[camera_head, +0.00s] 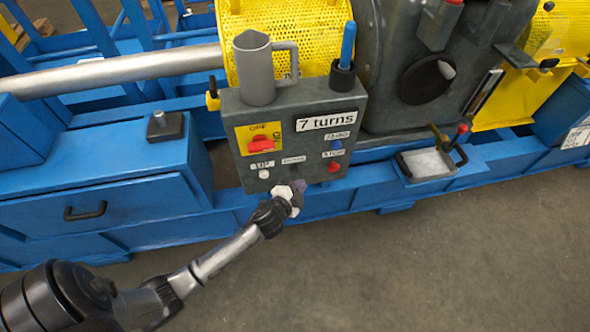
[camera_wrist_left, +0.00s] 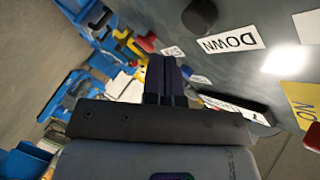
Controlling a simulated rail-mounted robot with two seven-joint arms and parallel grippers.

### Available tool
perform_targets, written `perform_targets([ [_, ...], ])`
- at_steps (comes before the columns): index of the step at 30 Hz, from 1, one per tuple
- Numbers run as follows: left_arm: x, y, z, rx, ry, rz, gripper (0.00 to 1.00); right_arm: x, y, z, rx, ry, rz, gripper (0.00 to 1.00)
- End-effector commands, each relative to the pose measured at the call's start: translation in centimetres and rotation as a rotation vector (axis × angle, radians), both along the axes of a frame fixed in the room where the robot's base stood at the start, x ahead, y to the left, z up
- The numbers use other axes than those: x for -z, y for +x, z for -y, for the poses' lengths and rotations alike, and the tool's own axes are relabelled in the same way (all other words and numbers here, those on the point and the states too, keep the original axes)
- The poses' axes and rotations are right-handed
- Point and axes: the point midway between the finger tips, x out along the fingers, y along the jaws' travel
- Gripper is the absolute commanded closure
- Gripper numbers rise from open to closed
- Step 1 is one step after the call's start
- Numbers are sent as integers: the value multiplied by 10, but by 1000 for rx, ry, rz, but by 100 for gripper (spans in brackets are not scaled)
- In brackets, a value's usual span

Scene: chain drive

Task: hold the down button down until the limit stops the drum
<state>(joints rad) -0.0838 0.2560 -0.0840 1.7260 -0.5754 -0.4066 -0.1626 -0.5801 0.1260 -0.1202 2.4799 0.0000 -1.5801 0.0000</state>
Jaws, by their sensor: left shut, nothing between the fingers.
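The grey control box (camera_head: 235,115) shows a "7 turns" display (camera_head: 327,121). The DOWN label (camera_head: 293,160) is on its front, and it also shows in the left wrist view (camera_wrist_left: 232,38), with the black down button (camera_wrist_left: 200,17) beside it. In the head view my left gripper (camera_head: 299,187) hides that button. My left gripper also shows in the left wrist view (camera_wrist_left: 164,62); it is shut and empty, its tips beside the button in the picture. I cannot tell whether they touch the box. My right gripper is out of view. The drum itself is not clearly visible.
On the box are a red switch (camera_head: 261,144), a white up button (camera_head: 264,174), a red stop button (camera_head: 334,166) and a blue button (camera_head: 336,144). A grey mug (camera_head: 253,75) and a blue-handled tool (camera_head: 348,45) stand on top. Open floor (camera_head: 430,270) lies in front.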

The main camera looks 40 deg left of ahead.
Motion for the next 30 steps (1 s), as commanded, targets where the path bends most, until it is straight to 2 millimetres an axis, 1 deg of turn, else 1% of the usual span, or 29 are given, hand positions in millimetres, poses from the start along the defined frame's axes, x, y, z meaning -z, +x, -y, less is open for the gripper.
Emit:
perform_targets([
  [6, -1, -12, 16, 0, -3, 0, 100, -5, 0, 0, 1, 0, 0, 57],
  [10, -1, -16, 22, -1, -1, 1, 100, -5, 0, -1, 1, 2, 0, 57],
  [30, 0, -17, 24, -2, -1, 0, 100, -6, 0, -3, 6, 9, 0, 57],
])
